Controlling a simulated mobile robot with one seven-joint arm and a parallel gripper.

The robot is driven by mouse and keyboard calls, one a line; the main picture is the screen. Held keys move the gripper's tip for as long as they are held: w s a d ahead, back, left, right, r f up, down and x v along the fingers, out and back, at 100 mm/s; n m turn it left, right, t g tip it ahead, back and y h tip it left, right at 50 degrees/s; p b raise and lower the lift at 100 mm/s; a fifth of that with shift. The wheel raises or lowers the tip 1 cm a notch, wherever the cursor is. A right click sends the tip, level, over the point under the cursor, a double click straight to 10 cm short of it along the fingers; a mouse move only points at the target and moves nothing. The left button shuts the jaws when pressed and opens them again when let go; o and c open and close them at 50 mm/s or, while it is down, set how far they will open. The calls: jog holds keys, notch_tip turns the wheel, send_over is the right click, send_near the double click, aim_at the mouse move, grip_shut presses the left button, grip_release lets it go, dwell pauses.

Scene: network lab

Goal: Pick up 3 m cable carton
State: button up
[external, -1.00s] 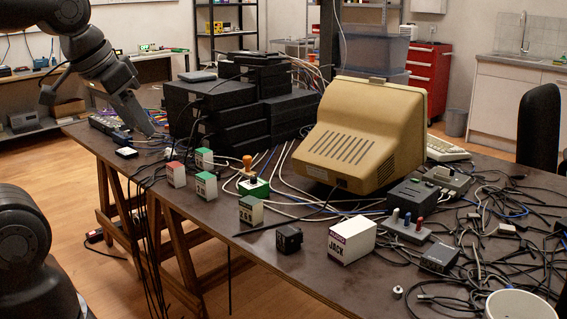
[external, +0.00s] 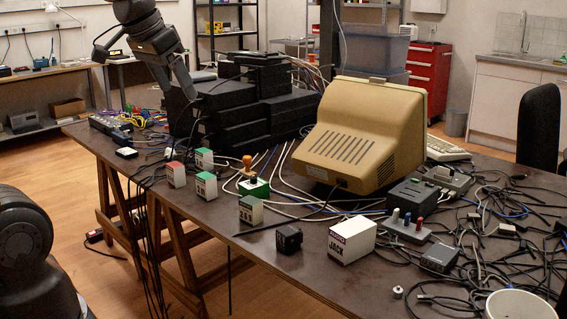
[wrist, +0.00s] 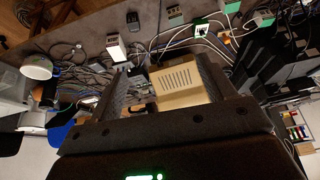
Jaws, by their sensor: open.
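Several small cartons stand along the table's near edge: a red-topped one (external: 176,174), two green-topped ones (external: 205,158) (external: 206,186), an olive-topped one (external: 251,210) and a larger white-and-purple carton marked JACK (external: 352,240). The small labels are unreadable, so I cannot tell which is the 3 m cable carton. My gripper (external: 189,94) is in the air by the black equipment stack, behind the cartons. In the wrist view its open, empty jaws (wrist: 170,78) frame the beige monitor; the JACK carton (wrist: 115,47) shows beyond the left finger.
A stack of black equipment (external: 225,115) and a beige monitor (external: 364,138) fill the table's middle.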

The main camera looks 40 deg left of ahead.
jog(key=w+a, duration=0.9)
jog(key=w, duration=0.5)
send_over(203, 150)
jog(key=s, duration=0.4)
notch_tip(203, 150, down, 24)
jog(key=f, duration=0.1)
jog(key=shift+g, duration=0.4)
jog(key=x, duration=0.4)
jog(key=shift+f, duration=0.4)
jog(key=shift+x, duration=3.1)
jog(key=shift+w+d+r, duration=0.1)
jog(key=shift+w+d, duration=0.05)
jog(key=shift+c, duration=0.2)
jog(key=c, duration=1.1)
